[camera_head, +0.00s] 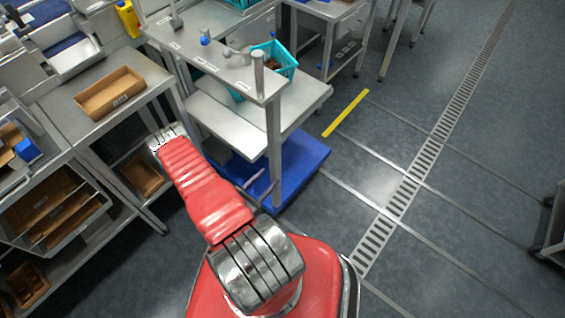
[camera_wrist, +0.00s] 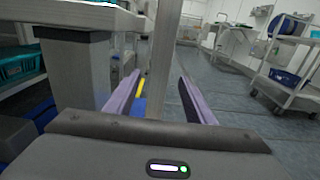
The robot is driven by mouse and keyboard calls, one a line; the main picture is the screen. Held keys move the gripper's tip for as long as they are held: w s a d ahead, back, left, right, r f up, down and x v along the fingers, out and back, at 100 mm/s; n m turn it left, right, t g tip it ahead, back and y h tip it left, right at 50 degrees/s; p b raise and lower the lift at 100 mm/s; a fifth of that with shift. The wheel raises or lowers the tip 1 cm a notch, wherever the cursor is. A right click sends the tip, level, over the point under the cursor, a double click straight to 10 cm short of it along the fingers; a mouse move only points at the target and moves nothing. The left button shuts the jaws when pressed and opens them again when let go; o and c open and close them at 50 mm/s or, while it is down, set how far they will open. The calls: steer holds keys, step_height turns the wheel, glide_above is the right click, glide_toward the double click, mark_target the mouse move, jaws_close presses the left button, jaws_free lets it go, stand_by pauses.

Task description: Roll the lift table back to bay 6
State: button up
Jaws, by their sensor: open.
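The lift table appears to be the steel-topped unit with a blue base (camera_head: 305,165). Its lower steel top (camera_head: 315,92) carries a teal crate (camera_head: 287,62), and an upright steel post (camera_head: 274,150) stands at its near corner. My gripper (camera_head: 262,184) is low beside the post, partly hidden by my red arm. In the wrist view its purple fingers (camera_wrist: 160,78) are apart, with the post (camera_wrist: 161,50) showing upright between and ahead of them; contact is not visible. A thick grey column (camera_wrist: 76,75) is at the left. No bay number is readable.
A bench with a brown tray (camera_head: 110,93) and shelves stand close on the left. A yellow floor strip (camera_head: 345,113) and a drain grate (camera_head: 410,185) lie to the right, where the floor is mostly clear. A white cart (camera_wrist: 285,80) stands right in the wrist view.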

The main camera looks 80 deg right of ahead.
steer(key=x, duration=1.1)
stand_by(0.3)
steer(key=shift+a, duration=0.1)
jaws_close()
stand_by(0.3)
stand_by(0.9)
